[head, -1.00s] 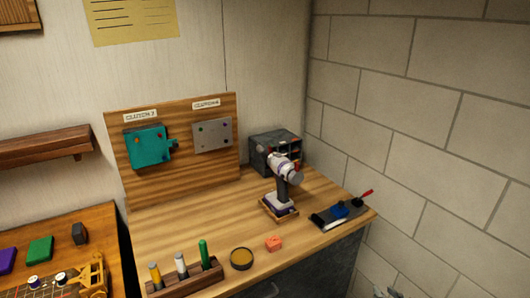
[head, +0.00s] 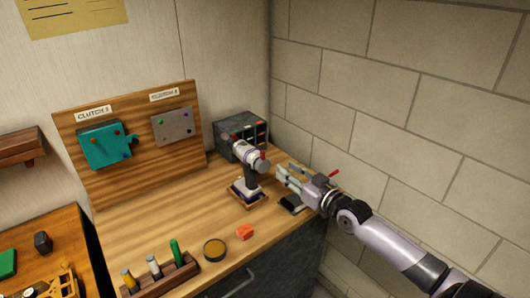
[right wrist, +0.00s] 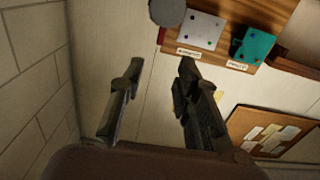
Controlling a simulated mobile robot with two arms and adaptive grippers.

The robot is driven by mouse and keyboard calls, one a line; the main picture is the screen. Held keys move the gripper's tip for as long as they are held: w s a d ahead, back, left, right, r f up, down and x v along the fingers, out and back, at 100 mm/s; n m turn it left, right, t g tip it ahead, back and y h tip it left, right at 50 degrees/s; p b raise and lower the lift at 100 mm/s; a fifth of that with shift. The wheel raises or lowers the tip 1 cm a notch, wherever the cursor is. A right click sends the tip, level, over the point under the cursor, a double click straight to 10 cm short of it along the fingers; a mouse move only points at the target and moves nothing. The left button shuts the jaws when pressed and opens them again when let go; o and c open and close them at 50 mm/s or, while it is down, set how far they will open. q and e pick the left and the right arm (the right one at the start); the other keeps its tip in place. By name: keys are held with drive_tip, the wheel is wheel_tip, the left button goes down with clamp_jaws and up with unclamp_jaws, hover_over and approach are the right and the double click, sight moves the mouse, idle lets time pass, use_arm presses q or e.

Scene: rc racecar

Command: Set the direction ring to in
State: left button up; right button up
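A drill (head: 247,163) with a white and purple body stands upright in a small wooden holder (head: 249,201) on the workbench. A direction ring is too small to make out. My right gripper (head: 281,176) is just right of the drill, apart from it, with its fingers spread and nothing between them. In the right wrist view its two fingers (right wrist: 157,76) are wide apart. A grey round end (right wrist: 167,12), perhaps of the drill, shows at the top there. My left gripper is not in view.
A dark tray (head: 293,204) is partly hidden under my right gripper. A dark drawer box (head: 236,130) stands behind the drill. The brick wall is close on the right.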

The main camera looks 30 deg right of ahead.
sight(264, 153)
drive_tip(key=w, duration=0.7)
drive_tip(key=w+p, duration=0.1)
drive_tip(key=w, duration=0.3)
drive_tip(key=shift+a, duration=0.4)
drive_tip(key=shift+c, duration=0.2)
clamp_jaws()
